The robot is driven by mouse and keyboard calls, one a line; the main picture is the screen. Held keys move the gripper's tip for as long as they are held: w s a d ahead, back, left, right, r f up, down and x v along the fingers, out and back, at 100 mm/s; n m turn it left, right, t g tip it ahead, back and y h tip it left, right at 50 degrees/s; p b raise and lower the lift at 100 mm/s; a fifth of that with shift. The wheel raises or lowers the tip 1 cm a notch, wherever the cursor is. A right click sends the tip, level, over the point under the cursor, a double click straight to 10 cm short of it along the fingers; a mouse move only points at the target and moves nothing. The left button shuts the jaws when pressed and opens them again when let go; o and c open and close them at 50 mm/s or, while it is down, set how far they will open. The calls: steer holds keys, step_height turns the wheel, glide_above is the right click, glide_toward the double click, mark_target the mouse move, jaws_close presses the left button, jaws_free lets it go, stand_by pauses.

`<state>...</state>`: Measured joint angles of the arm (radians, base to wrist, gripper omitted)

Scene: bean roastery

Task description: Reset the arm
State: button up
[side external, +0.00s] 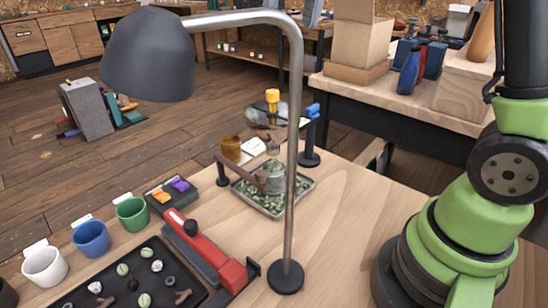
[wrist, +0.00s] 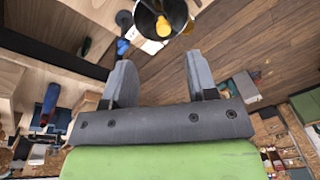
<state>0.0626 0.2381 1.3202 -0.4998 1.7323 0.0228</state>
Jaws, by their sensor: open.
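My gripper (wrist: 160,78) shows in the wrist view, its two grey fingers spread apart with nothing between them. It is open and empty. In the side view only my green and black arm shows at the right edge; my gripper is outside that picture. In the wrist view, the fingers point toward the top of the picture, where a dark round item with a yellow part (wrist: 162,25) shows beyond them. I cannot tell its exact distance from the fingertips.
A grey desk lamp (side external: 150,55) stands on the wooden worktop. A tray of green beans (side external: 270,209), a red-handled device (side external: 205,246), a black tray (side external: 75,293) and white, blue (side external: 91,238) and green cups (side external: 131,213) crowd the left. The worktop between lamp base and my arm is clear.

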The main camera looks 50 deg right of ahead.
steer(key=s+a+f+n+t+y, duration=0.1)
steer(key=s+a+f+t, duration=0.1)
steer(key=s, duration=0.6)
steer(key=s+a+f+n+t, duration=0.2)
steer(key=s+t, duration=0.1)
steer(key=s, duration=0.5)
steer(key=shift+s+f+t+y, duration=0.3)
steer(key=shift+s+y, duration=0.05)
steer(key=shift+y, duration=0.05)
